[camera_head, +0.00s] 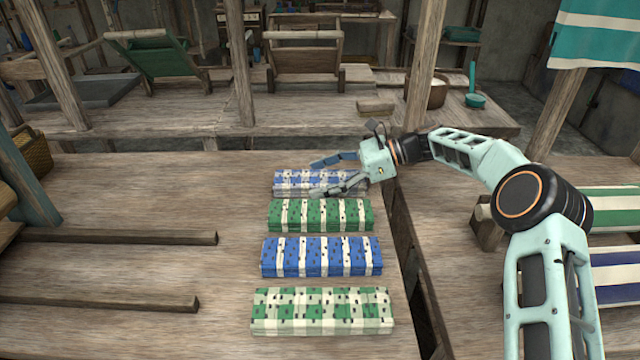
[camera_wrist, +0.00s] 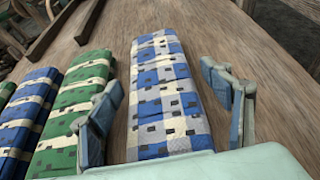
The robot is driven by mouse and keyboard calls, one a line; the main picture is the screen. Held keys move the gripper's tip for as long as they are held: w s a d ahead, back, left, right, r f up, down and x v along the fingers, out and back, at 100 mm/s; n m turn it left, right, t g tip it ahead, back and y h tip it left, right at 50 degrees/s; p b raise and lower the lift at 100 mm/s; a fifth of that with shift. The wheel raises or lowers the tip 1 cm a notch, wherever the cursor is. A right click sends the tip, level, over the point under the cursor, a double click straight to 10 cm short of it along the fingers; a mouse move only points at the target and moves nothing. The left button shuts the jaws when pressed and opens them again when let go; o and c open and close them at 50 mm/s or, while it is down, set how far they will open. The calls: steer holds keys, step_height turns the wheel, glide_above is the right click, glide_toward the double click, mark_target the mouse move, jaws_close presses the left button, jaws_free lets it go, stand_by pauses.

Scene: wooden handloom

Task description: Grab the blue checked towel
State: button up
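The blue checked towel (camera_head: 296,181) is a folded bundle in blue, white and grey checks. It lies farthest back in the row of folded towels in the head view, and the gripper's fingers partly hide its right side. In the wrist view the towel (camera_wrist: 168,100) runs up the middle of the picture. My gripper (camera_head: 329,175) is open above the towel's right part. In the wrist view the gripper's fingers (camera_wrist: 160,80) stand on either side of the towel, with a gap to its right edge. Whether the left finger touches the green towel cannot be told.
A green-and-white towel (camera_head: 320,215) lies close beside it, then a blue striped towel (camera_head: 320,257) and a green checked towel (camera_head: 322,311). Wooden bars (camera_head: 110,237) lie left on the table (camera_head: 150,190). The table beyond the blue checked towel is clear. A post (camera_head: 238,65) stands behind.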

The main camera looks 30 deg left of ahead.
steer(key=c, duration=1.1)
steer(key=shift+c, duration=0.2)
steer(key=shift+r, duration=0.1)
